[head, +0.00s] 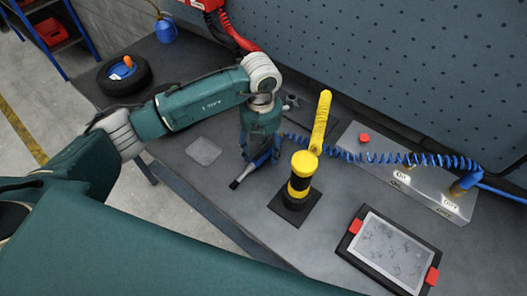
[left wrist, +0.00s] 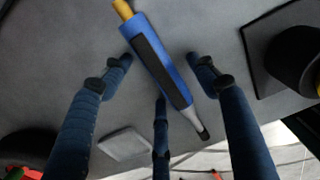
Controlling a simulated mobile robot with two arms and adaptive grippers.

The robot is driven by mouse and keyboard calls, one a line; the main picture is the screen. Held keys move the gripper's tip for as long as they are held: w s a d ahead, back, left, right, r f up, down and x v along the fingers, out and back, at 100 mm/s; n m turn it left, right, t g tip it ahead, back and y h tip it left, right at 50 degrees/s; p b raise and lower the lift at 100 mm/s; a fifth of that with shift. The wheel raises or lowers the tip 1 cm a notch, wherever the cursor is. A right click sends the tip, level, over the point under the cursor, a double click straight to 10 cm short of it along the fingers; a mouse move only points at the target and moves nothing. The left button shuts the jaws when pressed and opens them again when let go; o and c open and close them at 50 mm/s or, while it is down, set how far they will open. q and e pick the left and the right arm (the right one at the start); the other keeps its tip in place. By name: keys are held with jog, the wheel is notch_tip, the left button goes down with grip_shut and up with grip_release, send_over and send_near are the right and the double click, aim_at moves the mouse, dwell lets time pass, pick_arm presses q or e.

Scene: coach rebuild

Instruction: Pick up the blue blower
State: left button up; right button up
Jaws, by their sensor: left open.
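The blue blower (head: 250,171) lies on the grey workbench with its dark nozzle tip toward the lower left. My left gripper (head: 260,150) points down over it and hides its rear part in the head view. In the left wrist view the blower (left wrist: 157,58) runs diagonally between the open fingers, with a black strip, a yellow end at the top and a grey nozzle at the lower right. The fingers are apart, and I see no grip on it. My right gripper is not in view.
A yellow and black post (head: 301,176) stands close right of the gripper. A coiled blue hose (head: 400,159) runs to a grey box (head: 359,138). A tablet (head: 391,252) lies at the front right. A tyre (head: 125,76) lies at the back left. A flat pad (head: 203,151) lies left of the blower.

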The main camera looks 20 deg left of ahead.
pick_arm(q)
jog(key=c, duration=1.4)
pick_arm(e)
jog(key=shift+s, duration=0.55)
pick_arm(q)
jog(key=shift+w+r, duration=0.1)
jog(key=shift+r, duration=0.1)
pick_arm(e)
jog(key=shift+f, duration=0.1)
pick_arm(q)
notch_tip(320, 180, up, 10)
jog(key=b, duration=0.3)
jog(key=shift+f, duration=0.1)
notch_tip(320, 180, up, 10)
send_over(262, 149)
jog(key=shift+b, duration=0.3)
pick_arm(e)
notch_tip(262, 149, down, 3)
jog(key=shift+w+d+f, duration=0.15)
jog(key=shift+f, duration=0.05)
